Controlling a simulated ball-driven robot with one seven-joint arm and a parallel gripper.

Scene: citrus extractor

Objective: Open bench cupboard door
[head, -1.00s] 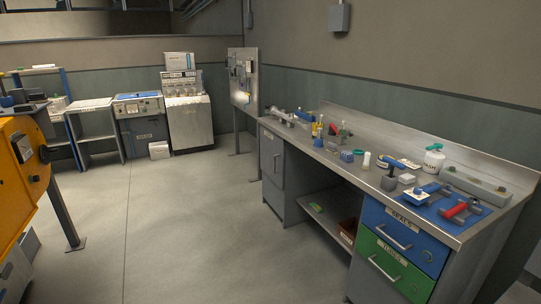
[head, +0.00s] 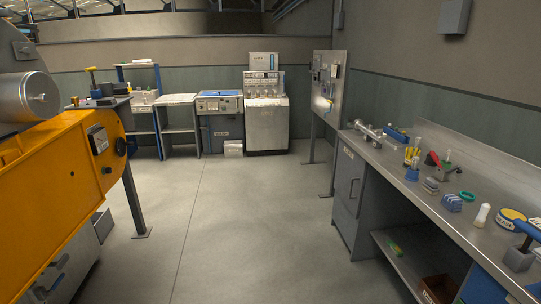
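The workbench (head: 445,203) runs along the right wall. At its far end, under the top, is a grey bench cupboard with its door (head: 347,172). The door looks shut, and a dark upright handle (head: 353,189) shows on its right side. A separate grey panel (head: 345,221) sits below the door. The front of the cupboard is seen at an angle. My gripper is not in view.
An orange machine (head: 60,165) stands close on the left, with a dark post foot (head: 141,233) on the floor. The floor (head: 235,220) between machine and bench is clear. Bench tools include a white-capped bottle (head: 481,216). A tool board (head: 326,80) stands beyond the bench.

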